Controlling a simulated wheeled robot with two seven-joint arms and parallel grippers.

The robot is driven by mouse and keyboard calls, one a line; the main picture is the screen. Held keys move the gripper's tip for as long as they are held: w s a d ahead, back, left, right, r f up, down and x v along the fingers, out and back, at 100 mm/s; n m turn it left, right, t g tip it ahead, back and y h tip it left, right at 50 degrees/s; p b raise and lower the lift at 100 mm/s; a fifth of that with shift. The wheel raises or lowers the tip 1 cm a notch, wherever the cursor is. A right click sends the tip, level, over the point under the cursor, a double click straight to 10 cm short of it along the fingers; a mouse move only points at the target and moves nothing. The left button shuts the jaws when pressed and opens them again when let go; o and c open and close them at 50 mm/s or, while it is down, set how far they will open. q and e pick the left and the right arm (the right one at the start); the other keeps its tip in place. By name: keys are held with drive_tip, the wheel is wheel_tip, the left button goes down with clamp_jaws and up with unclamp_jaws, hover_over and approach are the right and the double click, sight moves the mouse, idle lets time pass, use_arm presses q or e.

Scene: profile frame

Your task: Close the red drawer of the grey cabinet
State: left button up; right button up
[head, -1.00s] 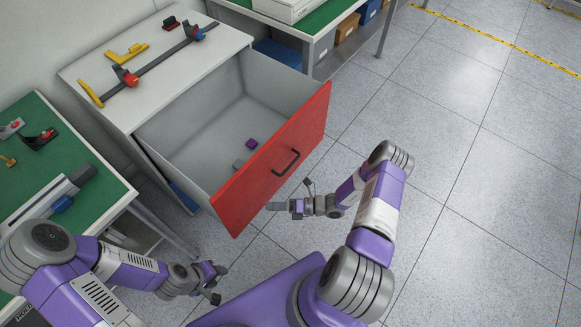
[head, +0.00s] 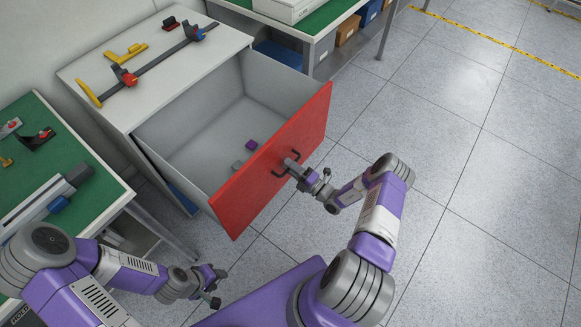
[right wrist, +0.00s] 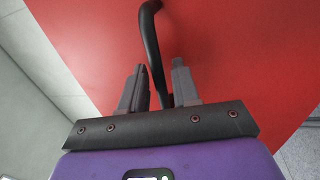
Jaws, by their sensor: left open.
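The red drawer (head: 232,205) of the grey cabinet (head: 75,75) stands pulled well out. Its dark handle (head: 275,172) also shows in the right wrist view (right wrist: 149,30). My right gripper (head: 290,163) is at the handle, in front of the red face. In the right wrist view its two fingers (right wrist: 160,85) stand apart on either side of the handle bar, with small gaps visible. My left gripper (head: 217,287) is open and empty, low in the head view, apart from the drawer.
Clamps (head: 122,76) lie on the cabinet top. A green-topped bench (head: 85,200) stands at left, another bench (head: 318,25) behind. The floor at right is clear.

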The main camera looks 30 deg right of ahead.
drive_tip(key=shift+c, duration=0.3)
clamp_jaws()
drive_tip(key=shift+w, duration=0.1)
